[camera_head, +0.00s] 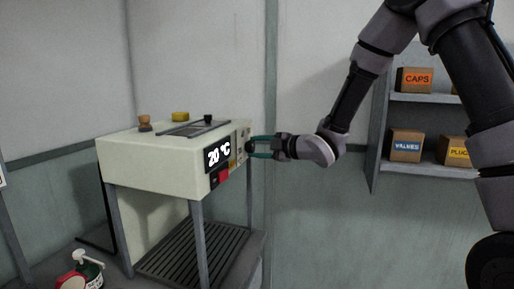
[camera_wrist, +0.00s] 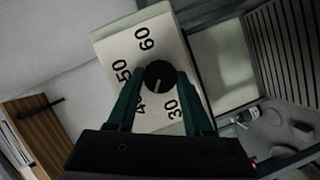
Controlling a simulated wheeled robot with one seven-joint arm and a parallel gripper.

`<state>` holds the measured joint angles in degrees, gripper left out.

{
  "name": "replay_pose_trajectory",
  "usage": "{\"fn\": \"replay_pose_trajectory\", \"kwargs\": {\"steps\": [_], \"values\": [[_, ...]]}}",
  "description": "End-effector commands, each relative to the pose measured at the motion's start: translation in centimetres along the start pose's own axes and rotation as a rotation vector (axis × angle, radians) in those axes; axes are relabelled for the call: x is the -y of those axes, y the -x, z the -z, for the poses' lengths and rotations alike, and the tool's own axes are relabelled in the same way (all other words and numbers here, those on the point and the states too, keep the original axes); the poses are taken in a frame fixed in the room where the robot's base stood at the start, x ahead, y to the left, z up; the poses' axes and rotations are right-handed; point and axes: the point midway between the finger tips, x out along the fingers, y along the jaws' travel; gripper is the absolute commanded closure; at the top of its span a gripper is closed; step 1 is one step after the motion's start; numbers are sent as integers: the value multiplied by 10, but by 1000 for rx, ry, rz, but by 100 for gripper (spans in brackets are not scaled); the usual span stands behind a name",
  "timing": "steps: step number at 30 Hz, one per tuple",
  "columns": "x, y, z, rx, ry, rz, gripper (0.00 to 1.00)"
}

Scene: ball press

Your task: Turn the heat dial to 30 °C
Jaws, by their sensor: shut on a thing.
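The heat dial (camera_wrist: 160,74) is a round black knob on a pale panel (camera_wrist: 112,48) marked 30, 40, 50 and 60. My gripper (camera_wrist: 160,80) is shut on the dial, with one green finger on each side. The dial's pale pointer line aims toward the bottom of the wrist view, between the 40 and the 30. The 40 is partly hidden by a finger. In the head view my gripper (camera_head: 253,147) reaches the right end of the cream press (camera_head: 150,165).
A red button (camera_head: 224,175) sits under the display. An orange-brown knob (camera_head: 145,122) and a yellow piece (camera_head: 180,116) are on top of the press. A shelf (camera_head: 374,150) with labelled boxes stands at the right. A bottle (camera_head: 88,265) stands lower left.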

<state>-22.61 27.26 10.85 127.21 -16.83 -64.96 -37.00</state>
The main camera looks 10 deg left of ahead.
Motion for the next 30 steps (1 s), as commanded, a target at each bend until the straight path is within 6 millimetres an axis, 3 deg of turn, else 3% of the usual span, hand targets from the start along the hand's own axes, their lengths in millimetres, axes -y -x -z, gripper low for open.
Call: {"fn": "replay_pose_trajectory", "kwargs": {"steps": [18,30], "values": [[6,0,-1,-2,488,-200,100],[6,-1,-1,-3,627,-257,100]]}}
